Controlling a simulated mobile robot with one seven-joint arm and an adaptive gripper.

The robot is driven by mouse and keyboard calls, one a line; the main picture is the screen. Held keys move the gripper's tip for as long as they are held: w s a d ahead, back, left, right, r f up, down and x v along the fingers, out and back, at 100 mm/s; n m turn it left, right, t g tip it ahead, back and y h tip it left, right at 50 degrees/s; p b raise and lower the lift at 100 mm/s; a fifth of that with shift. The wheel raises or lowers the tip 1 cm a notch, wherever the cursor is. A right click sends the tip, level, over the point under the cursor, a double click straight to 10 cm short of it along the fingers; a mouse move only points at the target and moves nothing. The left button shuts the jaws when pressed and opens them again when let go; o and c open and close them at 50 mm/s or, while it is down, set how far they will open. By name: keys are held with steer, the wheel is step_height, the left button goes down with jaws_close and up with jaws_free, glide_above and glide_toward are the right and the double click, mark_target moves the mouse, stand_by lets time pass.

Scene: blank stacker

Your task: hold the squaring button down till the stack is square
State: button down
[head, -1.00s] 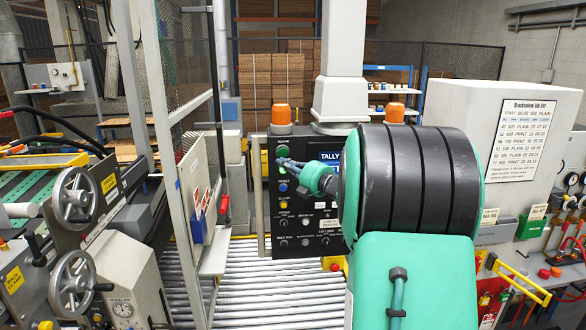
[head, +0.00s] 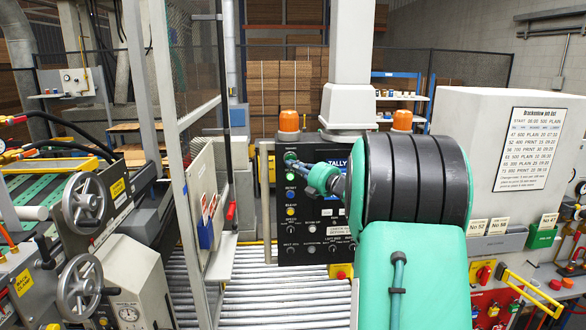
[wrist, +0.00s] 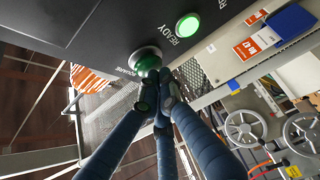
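The black control panel (head: 305,225) stands upright beyond my arm, its right part hidden by the arm. In the wrist view a green button in a metal ring (wrist: 145,58), with a label I read as SQUARE, is at the upper middle. My gripper (wrist: 160,90) has its blue fingers closed together, with nothing seen between them. Its tips overlap the lower edge of this button; I cannot tell whether they press it. In the head view my gripper (head: 296,165) is at the panel's upper left. I cannot make out the stack being squared.
A lit green READY lamp (wrist: 188,25) is beside the button. Blue and yellow buttons sit lower on the panel. A mesh guard frame (head: 190,90) stands left of the panel, above a roller conveyor (head: 265,290). A grey cabinet (head: 470,150) stands right. Brown stacks (head: 278,85) are behind.

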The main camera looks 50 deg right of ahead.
steer(key=shift+w+d, duration=0.35)
steer(key=shift+d, duration=0.05)
steer(key=shift+r, duration=0.25)
stand_by(2.4)
steer(key=shift+f+b, duration=0.15)
steer(key=shift+b, duration=0.2)
stand_by(2.3)
steer(key=s+a+b, duration=0.1)
steer(key=s+a, duration=0.1)
steer(key=s, duration=0.4)
steer(key=s+a+f+b, duration=0.1)
steer(key=s+a, duration=0.1)
steer(key=s, duration=0.4)
steer(key=shift+s+a, duration=0.15)
steer(key=shift+a, duration=0.15)
stand_by(0.5)
